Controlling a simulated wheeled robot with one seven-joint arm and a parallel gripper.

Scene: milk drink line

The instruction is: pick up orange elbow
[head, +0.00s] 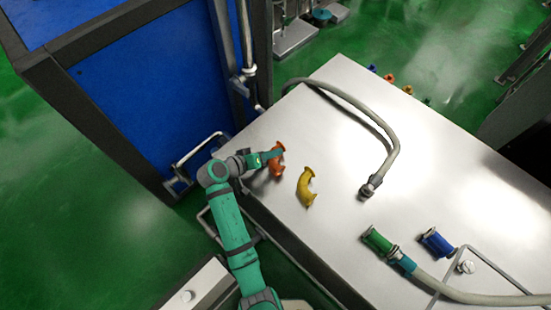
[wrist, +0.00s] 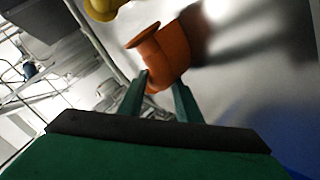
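The orange elbow (head: 277,161) is on the metal table top near its left edge, in the head view. In the wrist view the orange elbow (wrist: 172,52) is at the fingertips, its flanged end pointing up and left. My gripper (head: 269,156) reaches in from the left and overlaps the elbow in the head view. In the wrist view my gripper (wrist: 160,80) has its two green fingers apart, with the elbow's lower end between their tips. I cannot tell whether the fingers touch it.
A yellow elbow (head: 305,187) lies close to the right. A grey hose (head: 375,122) curves across the table beyond it. Green (head: 377,241) and blue (head: 437,243) fittings are at the lower right. A blue-panelled cabinet (head: 150,90) stands behind my arm.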

